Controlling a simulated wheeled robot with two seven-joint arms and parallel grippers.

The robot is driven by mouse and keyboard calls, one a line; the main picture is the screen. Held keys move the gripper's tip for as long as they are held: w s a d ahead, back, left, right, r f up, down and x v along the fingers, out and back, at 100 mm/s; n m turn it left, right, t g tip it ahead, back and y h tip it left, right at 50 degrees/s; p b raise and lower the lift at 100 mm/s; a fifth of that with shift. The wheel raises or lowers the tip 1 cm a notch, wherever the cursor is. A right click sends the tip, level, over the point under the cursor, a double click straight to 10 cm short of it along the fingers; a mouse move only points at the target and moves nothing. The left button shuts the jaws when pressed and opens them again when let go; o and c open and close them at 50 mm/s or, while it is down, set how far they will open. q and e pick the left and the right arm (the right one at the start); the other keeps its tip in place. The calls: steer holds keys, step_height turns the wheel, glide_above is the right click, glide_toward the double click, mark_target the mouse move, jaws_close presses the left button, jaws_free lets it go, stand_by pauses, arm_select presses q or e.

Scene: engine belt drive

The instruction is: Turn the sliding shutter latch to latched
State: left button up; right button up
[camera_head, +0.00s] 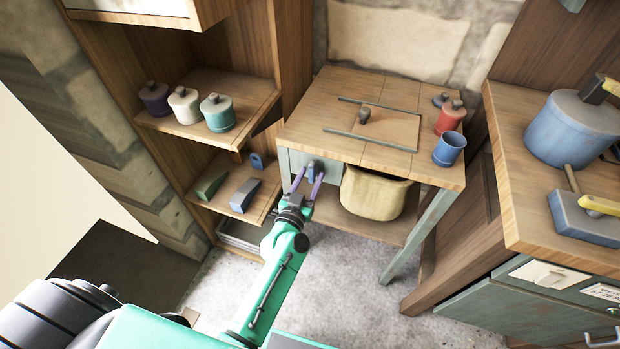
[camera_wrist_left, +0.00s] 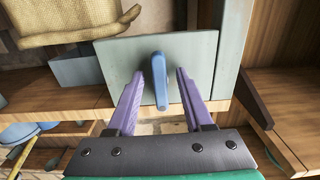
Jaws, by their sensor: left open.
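The latch is a blue handle (camera_head: 313,165) on a grey-green panel (camera_head: 298,160) at the front left of the wooden table. In the left wrist view the blue handle (camera_wrist_left: 159,80) stands lengthwise on the panel (camera_wrist_left: 112,62), close to upright in the picture. My left gripper (camera_head: 307,179) is open, its purple fingers reaching toward the panel. In the left wrist view the fingers (camera_wrist_left: 160,88) lie on either side of the handle, with a gap at each side. A flat wooden shutter (camera_head: 395,128) with a dark knob lies between two rails on the tabletop. My right gripper is not seen.
A cloth-like tan bin (camera_head: 374,194) hangs under the table, right of the panel. A red jar (camera_head: 450,118) and blue cup (camera_head: 449,149) stand on the tabletop's right side. Left shelves hold jars (camera_head: 217,114) and blocks (camera_head: 243,195). A blue pot (camera_head: 568,132) stands on the right counter.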

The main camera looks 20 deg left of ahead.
arm_select(q)
jaws_close()
steer(key=shift+n, duration=0.3)
steer(key=n+p, duration=0.1)
steer(key=n, duration=0.2)
steer(key=shift+s+d+n, duration=0.1)
steer(key=shift+d+n, duration=0.05)
steer(key=shift+n, duration=0.15)
steer(key=n+p, duration=0.1)
steer(key=n, duration=0.3)
steer(key=shift+d+r+n, duration=0.1)
steer(key=shift+d+n, duration=0.05)
steer(key=shift+n, duration=0.15)
steer(key=n, duration=0.4)
steer(key=shift+r+n+p, duration=0.1)
steer(key=shift+n+p, duration=0.2)
steer(key=shift+d+r+n, duration=0.1)
steer(key=shift+n, duration=2.1)
